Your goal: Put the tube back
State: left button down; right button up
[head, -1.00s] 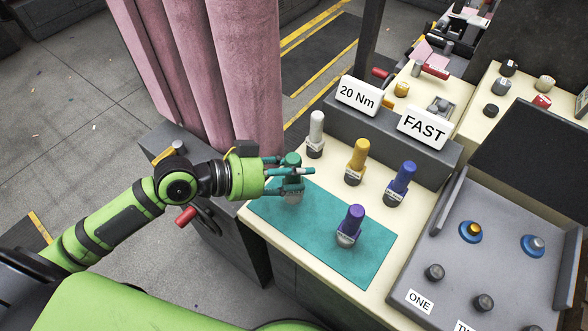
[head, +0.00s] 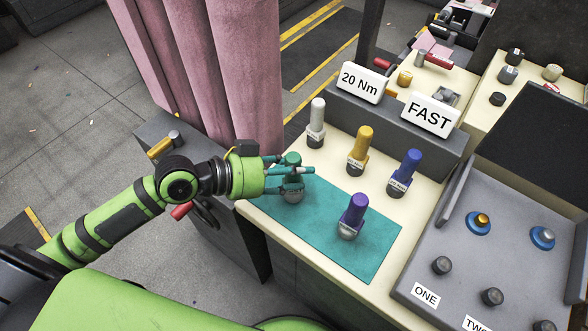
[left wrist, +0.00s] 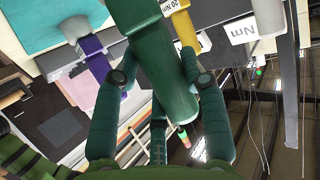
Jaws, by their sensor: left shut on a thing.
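A green tube (head: 292,192) with a grey lower end is at the left end of the teal mat (head: 335,245). My left gripper (head: 300,178) has its fingers around its upper part and is shut on it. The tube looks upright; I cannot tell whether it touches the mat. In the left wrist view the green tube (left wrist: 163,75) fills the middle between the fingers. A purple tube (head: 354,210) stands on the mat, to the right of the green one. My right gripper is not in view.
A white tube (head: 317,118), a yellow tube (head: 361,145) and a blue tube (head: 407,168) stand in a row behind the mat, before the "20 Nm" sign (head: 361,82) and "FAST" sign (head: 430,113). A grey tray (head: 455,235) lies right.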

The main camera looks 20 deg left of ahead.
aim_at(288, 177)
pick_arm(q)
jog(key=shift+f+b, duration=0.4)
jog(key=shift+f, duration=0.05)
jog(key=c, duration=0.6)
grip_release()
jog(key=v, duration=0.7)
jog(key=shift+f, duration=0.15)
jog(key=shift+v, duration=2.5)
